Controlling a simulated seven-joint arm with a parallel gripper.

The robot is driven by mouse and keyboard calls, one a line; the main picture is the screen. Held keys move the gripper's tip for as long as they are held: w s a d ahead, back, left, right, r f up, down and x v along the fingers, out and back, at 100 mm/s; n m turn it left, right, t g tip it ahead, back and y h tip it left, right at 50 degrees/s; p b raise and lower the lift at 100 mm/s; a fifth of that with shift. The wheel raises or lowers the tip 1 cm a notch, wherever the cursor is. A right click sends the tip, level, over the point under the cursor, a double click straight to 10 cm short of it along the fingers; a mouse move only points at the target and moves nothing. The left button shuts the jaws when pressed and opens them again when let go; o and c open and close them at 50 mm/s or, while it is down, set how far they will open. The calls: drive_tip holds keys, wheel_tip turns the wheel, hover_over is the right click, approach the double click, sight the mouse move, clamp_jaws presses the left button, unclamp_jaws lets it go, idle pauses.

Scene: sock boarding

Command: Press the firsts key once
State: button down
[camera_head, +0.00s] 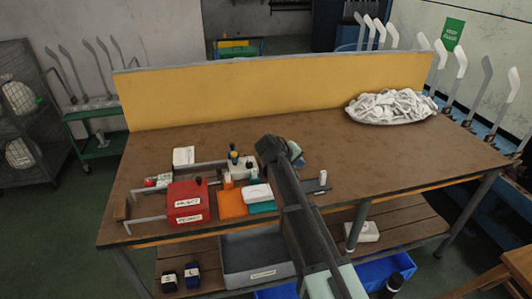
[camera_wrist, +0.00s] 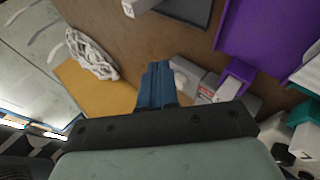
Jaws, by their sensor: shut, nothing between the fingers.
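A red box (camera_head: 188,203) with two white labels on its front and a small black knob on top stands at the left front of the brown table. The label lettering is too small to read surely, and I cannot tell which part is the firsts key. My gripper (camera_head: 299,160) is above the table, to the right of the red box and well apart from it. In the wrist view its blue fingers (camera_wrist: 157,84) are together with nothing between them. I cannot surely pick out the red box in the wrist view.
Orange (camera_head: 231,204) and teal (camera_head: 262,207) trays and small bottles stand between the red box and my arm. A white heap of socks (camera_head: 391,106) lies at the back right. A yellow panel (camera_head: 270,88) closes the table's back. The table's right half is mostly clear.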

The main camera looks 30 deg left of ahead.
drive_tip(key=w+a+r+m+y, duration=0.1)
drive_tip(key=a+r, duration=0.3)
drive_tip(key=a, duration=0.4)
drive_tip(key=w+a+r+m+y, duration=0.1)
drive_tip(key=a+r, duration=0.3)
drive_tip(key=a, duration=0.5)
drive_tip(key=shift+w+r+m, duration=0.15)
drive_tip(key=shift+w+m, duration=0.45)
drive_tip(key=shift+w, duration=0.2)
drive_tip(key=shift+f, duration=4.45)
drive_tip(key=shift+f, duration=1.05)
drive_tip(key=shift+r, duration=1.1)
